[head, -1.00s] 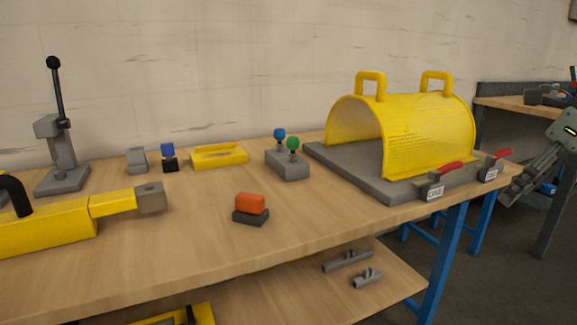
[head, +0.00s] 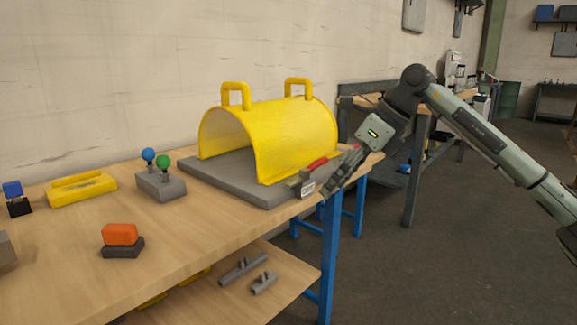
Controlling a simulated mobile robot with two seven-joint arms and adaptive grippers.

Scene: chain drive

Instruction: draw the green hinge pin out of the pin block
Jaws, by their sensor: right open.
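The green hinge pin (head: 164,162) stands upright in the grey pin block (head: 160,186) on the workbench, its round green head above the block. A blue-headed pin (head: 148,156) stands beside it in the same block. My right gripper (head: 337,182) is open at the right end of the bench, by the front corner of the grey base plate. It is well to the right of the pin block and apart from it. It partly hides the clamps there. My left gripper is not in view.
A yellow guard cover (head: 300,130) with two handles stands on a grey base plate (head: 225,180) right of the pin block. A red-handled clamp (head: 308,175) sits at its front edge. An orange block on a dark base (head: 121,235) is front left. A yellow tray (head: 82,190) lies left.

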